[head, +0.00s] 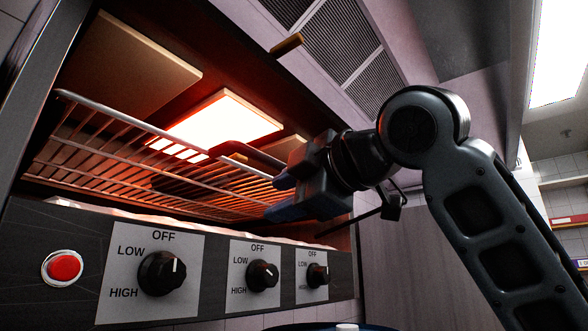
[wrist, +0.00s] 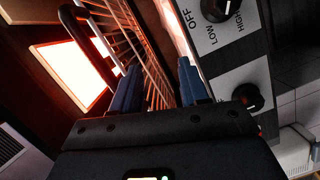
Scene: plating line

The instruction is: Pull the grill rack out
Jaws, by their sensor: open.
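The grill rack (head: 140,135) is a wire grid inside the glowing grill, with a raised pale front rail. My gripper (head: 272,197) is at the right end of the rack, its blue fingers pointing left. The fingers are open. In the wrist view, rack wires (wrist: 138,48) show in the gap between the fingertips of my gripper (wrist: 158,68). I cannot tell whether either finger touches them. A dark looped handle (head: 247,152) is near the gripper above the rack; it also shows in the wrist view (wrist: 72,20). My gripper hides the rack's right end.
A lit heating panel (head: 222,118) glows above the rack. The control panel below carries a red button (head: 65,267) and black knobs (head: 161,273). A vented hood (head: 335,45) is above on the right. A grey panel (head: 390,255) stands right of the grill.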

